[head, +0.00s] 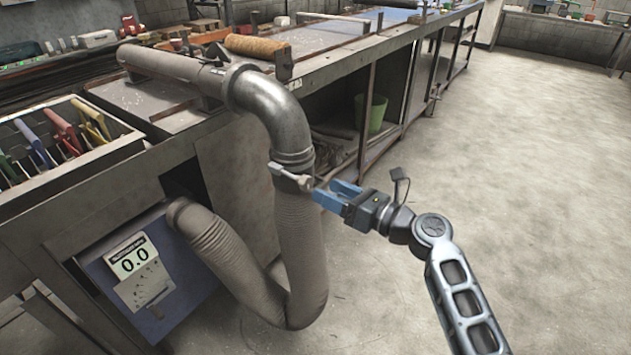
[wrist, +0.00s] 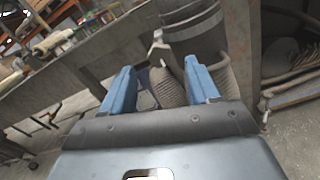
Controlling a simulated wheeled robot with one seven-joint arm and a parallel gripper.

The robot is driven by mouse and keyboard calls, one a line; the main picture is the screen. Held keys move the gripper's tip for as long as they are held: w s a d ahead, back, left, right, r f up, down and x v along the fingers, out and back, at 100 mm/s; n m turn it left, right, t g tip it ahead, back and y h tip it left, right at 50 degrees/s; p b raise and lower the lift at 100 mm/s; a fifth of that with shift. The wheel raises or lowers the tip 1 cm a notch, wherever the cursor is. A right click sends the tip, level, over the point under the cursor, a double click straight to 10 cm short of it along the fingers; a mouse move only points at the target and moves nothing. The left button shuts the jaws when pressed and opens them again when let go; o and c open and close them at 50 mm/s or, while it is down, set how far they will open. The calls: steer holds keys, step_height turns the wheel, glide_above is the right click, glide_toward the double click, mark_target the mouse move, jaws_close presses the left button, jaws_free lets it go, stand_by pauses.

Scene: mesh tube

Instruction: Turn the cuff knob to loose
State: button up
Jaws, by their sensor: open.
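The cuff (head: 283,172) is a dark band around the joint where the metal elbow pipe (head: 277,115) meets the ribbed mesh tube (head: 297,235). The cuff knob (head: 304,183) is a small pale grey piece on the cuff's side facing my gripper. In the wrist view the knob (wrist: 159,50) shows as a pale lever-like shape ahead, between the blue fingers. My gripper (head: 322,188) is open, with its fingertips just right of the knob. The gripper also shows in the wrist view (wrist: 160,66) with nothing held. I cannot tell whether a finger touches the knob.
A blue box with a display reading 0.0 (head: 133,259) stands under the bench at lower left, near the tube's other end. A tool rack (head: 60,140) is at left. The workbench (head: 340,62) runs behind. The floor (head: 480,170) at right is clear.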

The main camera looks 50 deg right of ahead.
mark_target(309, 182)
steer(key=w, duration=0.7)
steer(key=shift+w+a, duration=0.2)
steer(key=shift+w, duration=0.05)
steer(key=c, duration=1)
